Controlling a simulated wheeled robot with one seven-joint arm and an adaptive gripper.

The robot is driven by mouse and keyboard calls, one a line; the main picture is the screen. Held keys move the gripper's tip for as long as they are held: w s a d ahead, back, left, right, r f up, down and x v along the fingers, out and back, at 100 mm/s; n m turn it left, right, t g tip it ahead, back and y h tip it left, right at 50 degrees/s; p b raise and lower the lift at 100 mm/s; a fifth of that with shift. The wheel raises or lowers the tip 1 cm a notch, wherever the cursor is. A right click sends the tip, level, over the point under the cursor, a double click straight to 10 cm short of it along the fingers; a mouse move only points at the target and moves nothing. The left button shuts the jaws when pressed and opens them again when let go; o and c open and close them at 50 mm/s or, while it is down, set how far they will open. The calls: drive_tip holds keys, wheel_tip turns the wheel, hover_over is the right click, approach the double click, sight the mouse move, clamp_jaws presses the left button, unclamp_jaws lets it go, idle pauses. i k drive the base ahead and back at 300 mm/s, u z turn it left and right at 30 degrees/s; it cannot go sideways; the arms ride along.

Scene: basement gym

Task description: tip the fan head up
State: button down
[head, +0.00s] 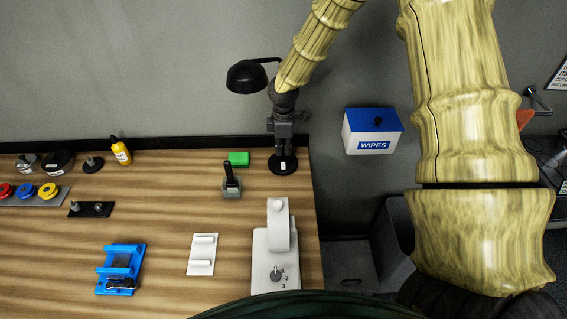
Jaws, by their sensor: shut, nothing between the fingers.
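The white fan appears to be the thing at the front right of the table. Its base (262,270) carries a grey dial with numbers. Its head (279,225) shows as a narrow, curved white shape standing over the back of the base; its exact tilt is hard to tell from above.
A black lamp (247,78) stands close by my gripper, its round base (283,167) below. A grey joystick box (232,187) and a green block (239,159) lie left of that. A white bracket (202,254) and blue holder (121,269) are farther left. A wipes box (372,131) is at right.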

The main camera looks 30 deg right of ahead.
sight(281, 223)
drive_tip(key=k, duration=1.5)
